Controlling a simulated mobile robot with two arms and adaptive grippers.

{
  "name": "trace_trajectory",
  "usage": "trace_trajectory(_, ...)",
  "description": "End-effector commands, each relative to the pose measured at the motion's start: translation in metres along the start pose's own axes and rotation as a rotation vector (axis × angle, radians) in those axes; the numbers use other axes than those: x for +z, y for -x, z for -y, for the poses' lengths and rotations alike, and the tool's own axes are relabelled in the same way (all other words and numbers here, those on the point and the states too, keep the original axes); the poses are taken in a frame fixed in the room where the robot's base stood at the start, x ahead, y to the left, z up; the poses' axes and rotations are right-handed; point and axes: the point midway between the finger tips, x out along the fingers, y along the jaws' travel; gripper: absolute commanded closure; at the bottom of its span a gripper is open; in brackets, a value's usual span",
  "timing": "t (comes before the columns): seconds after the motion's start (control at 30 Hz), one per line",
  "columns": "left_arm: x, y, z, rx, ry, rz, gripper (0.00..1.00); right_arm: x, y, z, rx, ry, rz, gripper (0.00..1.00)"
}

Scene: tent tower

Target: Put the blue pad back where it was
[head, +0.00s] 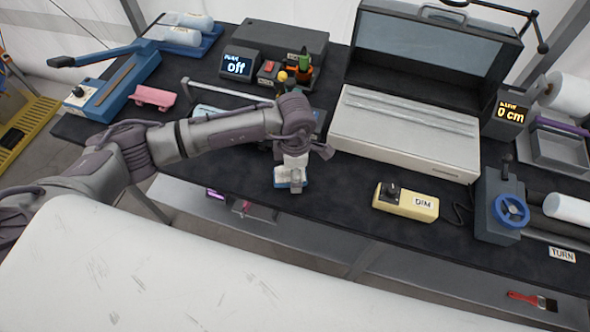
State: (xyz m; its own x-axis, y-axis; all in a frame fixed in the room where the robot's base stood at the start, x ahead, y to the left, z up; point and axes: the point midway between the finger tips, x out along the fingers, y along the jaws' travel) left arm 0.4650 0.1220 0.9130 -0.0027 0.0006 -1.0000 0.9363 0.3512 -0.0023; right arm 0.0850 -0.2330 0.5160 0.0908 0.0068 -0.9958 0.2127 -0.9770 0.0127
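My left arm comes in from the left and reaches over the dark table. My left gripper (291,178) points down near the table's front edge, left of the yellow box. A small blue and white piece (281,183), possibly the blue pad, shows right at the fingertips. I cannot tell whether the fingers are closed on it or whether it touches the table. A pale blue flat item (207,111) lies behind my forearm, partly hidden. My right gripper is not in view.
A yellow DIM box (405,202) stands right of my gripper. A blue-wheeled device (508,210) stands at right. The table front between gripper and yellow box is clear.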

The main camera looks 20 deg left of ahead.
Motion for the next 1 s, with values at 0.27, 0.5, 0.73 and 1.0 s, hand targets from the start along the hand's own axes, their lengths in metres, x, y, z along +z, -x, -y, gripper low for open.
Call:
trace_trajectory(0.27,0.001,0.053,-0.002,0.007,-0.002,0.005,0.19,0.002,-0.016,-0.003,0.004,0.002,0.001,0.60)
trace_trajectory(0.5,0.001,0.099,-0.002,0.005,0.000,0.003,0.19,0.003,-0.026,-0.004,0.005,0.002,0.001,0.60)
trace_trajectory(0.73,0.000,0.118,-0.001,0.002,0.000,0.001,0.19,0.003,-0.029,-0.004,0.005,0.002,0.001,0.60)
trace_trajectory(1.0,0.000,0.120,0.000,0.001,0.000,0.001,0.19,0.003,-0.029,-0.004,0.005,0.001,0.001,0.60)
